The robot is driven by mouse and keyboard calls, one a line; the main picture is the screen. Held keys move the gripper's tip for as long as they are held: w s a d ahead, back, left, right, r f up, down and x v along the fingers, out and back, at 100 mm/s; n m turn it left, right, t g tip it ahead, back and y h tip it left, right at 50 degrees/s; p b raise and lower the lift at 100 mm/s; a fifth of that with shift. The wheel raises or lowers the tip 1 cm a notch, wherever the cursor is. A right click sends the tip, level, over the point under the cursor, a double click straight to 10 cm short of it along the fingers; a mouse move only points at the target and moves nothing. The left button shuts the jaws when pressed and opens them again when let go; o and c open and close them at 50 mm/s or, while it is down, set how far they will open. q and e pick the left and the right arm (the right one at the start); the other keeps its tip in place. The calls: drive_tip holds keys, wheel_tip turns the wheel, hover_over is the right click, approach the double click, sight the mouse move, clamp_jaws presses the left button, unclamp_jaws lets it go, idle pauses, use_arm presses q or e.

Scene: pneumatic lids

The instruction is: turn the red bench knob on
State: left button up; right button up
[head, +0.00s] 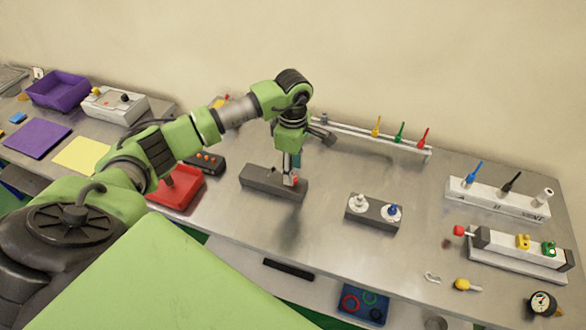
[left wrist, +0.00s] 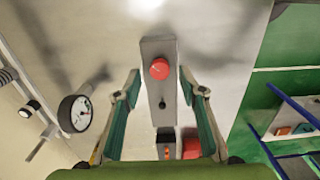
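The red knob (left wrist: 159,69) sits on top of a long dark grey block (head: 258,180) at the middle of the bench. In the head view the knob (head: 291,181) shows just below my left gripper (head: 296,165), partly covered by it. In the left wrist view the left gripper (left wrist: 160,84) is open, its two green-padded fingers spread on either side of the block (left wrist: 160,100). The knob lies between and slightly beyond the fingertips, with no contact visible. A small black part stands on the block behind the knob. My right gripper is not in view.
A block with a white and a blue knob (head: 373,211) stands to the right. A red tray (head: 178,187) and a black box with orange buttons (head: 206,163) are to the left. A rail with coloured pegs (head: 362,133) lies behind. Bare bench surrounds the knob block.

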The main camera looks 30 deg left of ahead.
use_arm(q)
drive_tip(key=shift+f, duration=1.3)
clamp_jaws()
